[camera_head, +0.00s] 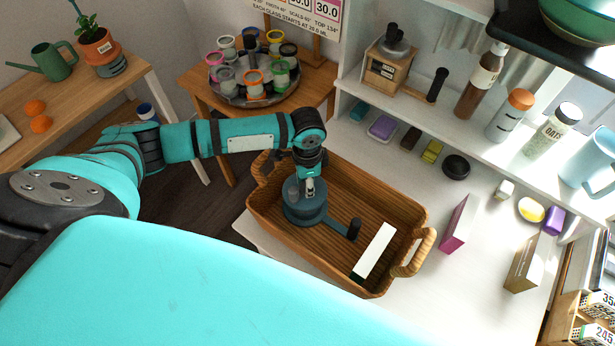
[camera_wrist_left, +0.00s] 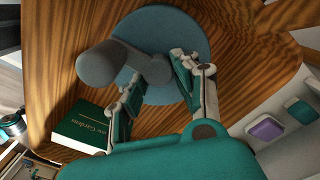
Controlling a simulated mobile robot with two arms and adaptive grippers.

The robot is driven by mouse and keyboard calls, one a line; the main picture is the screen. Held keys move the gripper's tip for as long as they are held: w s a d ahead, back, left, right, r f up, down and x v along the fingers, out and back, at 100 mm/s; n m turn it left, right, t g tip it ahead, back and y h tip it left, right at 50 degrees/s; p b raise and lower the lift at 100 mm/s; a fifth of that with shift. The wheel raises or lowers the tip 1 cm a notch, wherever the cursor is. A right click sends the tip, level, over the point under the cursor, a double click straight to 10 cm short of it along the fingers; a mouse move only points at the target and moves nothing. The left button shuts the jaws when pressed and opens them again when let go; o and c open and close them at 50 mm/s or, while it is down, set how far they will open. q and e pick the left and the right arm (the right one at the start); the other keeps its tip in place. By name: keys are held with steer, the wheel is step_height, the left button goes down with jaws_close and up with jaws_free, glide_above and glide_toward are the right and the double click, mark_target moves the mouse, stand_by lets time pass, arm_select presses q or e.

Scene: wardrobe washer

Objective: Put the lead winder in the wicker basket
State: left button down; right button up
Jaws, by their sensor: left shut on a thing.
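The lead winder (camera_head: 304,210) is a dark blue-grey round drum with a crank arm ending in an upright knob. In the head view it is inside the walls of the wicker basket (camera_head: 393,212), in the basket's left part. I cannot tell whether it touches the basket floor. My left gripper (camera_head: 309,186) comes down over the drum from above and is shut on it. In the left wrist view the winder (camera_wrist_left: 150,32) shows as a blue disc with a grey knob, at the fingers (camera_wrist_left: 163,80). My right gripper is not in view.
A book (camera_head: 375,250) lies in the basket's right end, and its green cover (camera_wrist_left: 85,125) shows in the left wrist view. A purple box (camera_head: 458,224) stands right of the basket. Shelves with bottles (camera_head: 482,82) rise behind. A round rack of jars (camera_head: 253,72) stands at back left.

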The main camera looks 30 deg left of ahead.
arm_select(q)
steer(key=shift+f, duration=0.25)
steer(key=c, duration=0.6)
jaws_free()
steer(key=shift+o, duration=0.2)
step_height(320, 180, up, 7)
steer(key=p, duration=0.9)
steer(key=shift+r, duration=0.2)
step_height(320, 180, up, 4)
steer(key=shift+r, duration=0.25)
stand_by(0.3)
